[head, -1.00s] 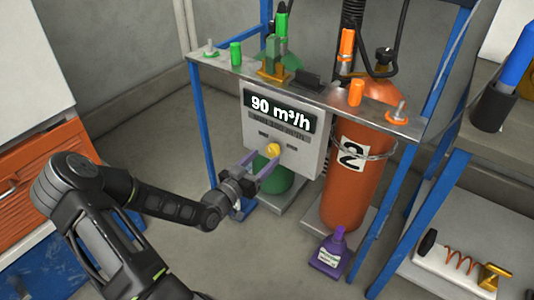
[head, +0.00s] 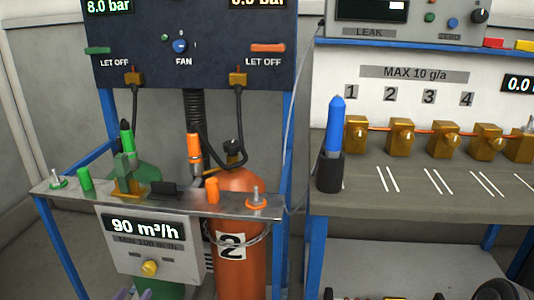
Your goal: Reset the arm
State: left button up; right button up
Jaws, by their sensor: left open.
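Only the purple fingertips of my left gripper (head: 134,294) show, at the bottom edge of the head view. They are apart and empty, just below the yellow knob (head: 150,267) on the white box reading "90 m³/h" (head: 124,254). The rest of my left arm is out of the picture. My right gripper is not in view.
A metal shelf (head: 150,199) with green and orange fittings stands above the box. An orange cylinder marked 2 (head: 227,278) is to its right. A dark panel (head: 180,50) rises behind. A bench (head: 420,185) with brass valves and a blue-handled tool (head: 335,125) stands at right.

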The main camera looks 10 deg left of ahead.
pick_arm(q)
jog(key=s+f+n+g, duration=0.4)
jog(key=f+n+g, duration=0.1)
jog(key=f, duration=0.8)
jog(key=s+d+f+m+g+h, duration=0.15)
jog(key=s+d+f+g, duration=0.4)
jog(key=d, duration=0.85)
jog(key=s+d+f+n+g+h, duration=0.1)
jog(key=s+d+f+g+h, duration=0.35)
jog(key=d, duration=0.95)
jog(key=s+d+f+m+g+y, duration=0.1)
jog(key=s+d+f+m+g, duration=0.1)
jog(key=s+d+m, duration=0.4)
notch_tip(320, 180, up, 25)
jog(key=d+n+p, duration=0.1)
jog(key=p, duration=2.3)
jog(key=shift+d+p, duration=0.3)
jog(key=shift+p, duration=0.1)
